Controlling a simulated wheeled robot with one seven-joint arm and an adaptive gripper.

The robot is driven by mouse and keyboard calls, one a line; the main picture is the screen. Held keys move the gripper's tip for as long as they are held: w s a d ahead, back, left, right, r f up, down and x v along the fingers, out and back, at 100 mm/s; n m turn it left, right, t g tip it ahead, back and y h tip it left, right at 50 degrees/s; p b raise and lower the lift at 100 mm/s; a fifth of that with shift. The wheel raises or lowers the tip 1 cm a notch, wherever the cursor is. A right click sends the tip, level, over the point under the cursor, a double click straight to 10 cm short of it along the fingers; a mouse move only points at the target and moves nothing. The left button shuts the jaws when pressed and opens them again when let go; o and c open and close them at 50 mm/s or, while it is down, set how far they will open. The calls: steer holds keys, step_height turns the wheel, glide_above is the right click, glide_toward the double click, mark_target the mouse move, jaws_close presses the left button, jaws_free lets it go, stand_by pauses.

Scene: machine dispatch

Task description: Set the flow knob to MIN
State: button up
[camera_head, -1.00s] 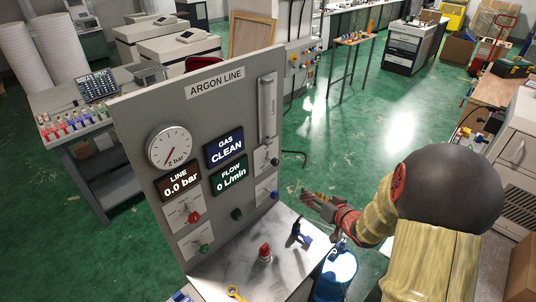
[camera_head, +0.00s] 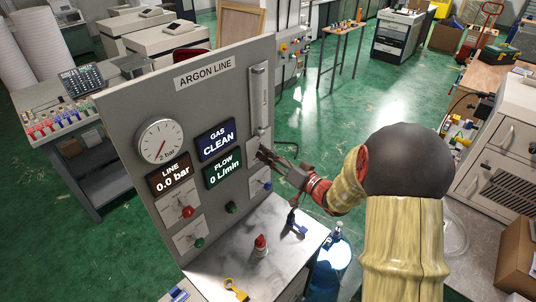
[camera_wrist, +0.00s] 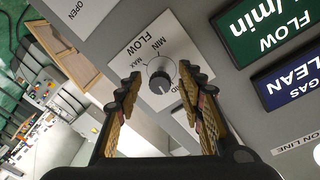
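The flow knob (camera_wrist: 161,77) is a small grey-black dial on a white plate marked FLOW, MIN and MAX (camera_wrist: 150,52), on the argon panel. In the wrist view it appears between the two fingertips of my open gripper (camera_wrist: 163,83). Contact is not visible, and I cannot clearly tell where its pointer stands. In the head view my gripper (camera_head: 271,158) is at the panel's right side and hides the knob. The FLOW display (camera_head: 224,170) reads 0 L/min.
The argon panel (camera_head: 125,125) also carries a gauge (camera_head: 160,141), a red knob (camera_head: 187,211), a green knob (camera_head: 198,242) and a blue knob (camera_head: 267,184).

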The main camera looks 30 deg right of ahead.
steer(key=shift+w+a, duration=0.15)
steer(key=shift+w, duration=0.4)
jaws_close()
